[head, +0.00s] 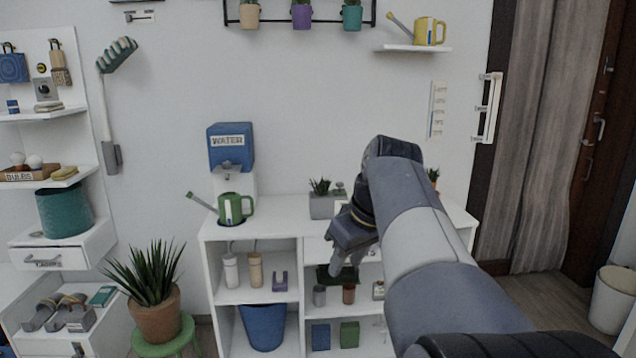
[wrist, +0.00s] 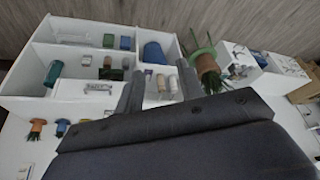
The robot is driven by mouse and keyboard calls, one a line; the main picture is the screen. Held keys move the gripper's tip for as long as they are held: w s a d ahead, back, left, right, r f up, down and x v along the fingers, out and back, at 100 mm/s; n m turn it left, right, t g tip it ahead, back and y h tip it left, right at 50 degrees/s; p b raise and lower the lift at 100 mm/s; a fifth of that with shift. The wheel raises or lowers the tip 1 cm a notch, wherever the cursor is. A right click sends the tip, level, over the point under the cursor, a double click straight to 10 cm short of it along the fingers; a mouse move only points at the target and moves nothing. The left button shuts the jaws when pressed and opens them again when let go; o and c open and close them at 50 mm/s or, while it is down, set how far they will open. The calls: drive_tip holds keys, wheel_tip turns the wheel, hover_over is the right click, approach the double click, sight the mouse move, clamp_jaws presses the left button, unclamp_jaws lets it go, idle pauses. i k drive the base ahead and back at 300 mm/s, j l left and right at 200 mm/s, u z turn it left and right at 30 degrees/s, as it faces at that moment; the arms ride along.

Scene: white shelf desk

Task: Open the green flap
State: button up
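My gripper (head: 347,266) points down in front of the desk's right half. In the wrist view its two fingers (wrist: 158,82) stand apart with nothing held between them. I cannot see it touching anything.
The desk (head: 285,210) bears a green watering can (head: 236,208), a blue water dispenser (head: 231,147) and a plant in a grey pot (head: 322,206). Small bottles (head: 320,295) stand below the dark green piece. A potted plant (head: 155,312) on a green stool stands left.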

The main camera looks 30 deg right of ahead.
sight(339, 191)
drive_tip(key=i+l, duration=0.25)
drive_tip(key=i+l+u, duration=0.15)
drive_tip(key=l, duration=0.3)
drive_tip(key=i+l, duration=0.35)
drive_tip(key=i+l+u, duration=0.1)
drive_tip(key=i+l, duration=0.15)
drive_tip(key=l, duration=0.15)
drive_tip(key=i+l, duration=0.2)
drive_tip(key=l, duration=0.15)
drive_tip(key=i+l+u, duration=0.15)
drive_tip(key=l, duration=0.25)
drive_tip(key=i+l, duration=0.3)
drive_tip(key=l+u, duration=0.05)
drive_tip(key=l, duration=0.05)
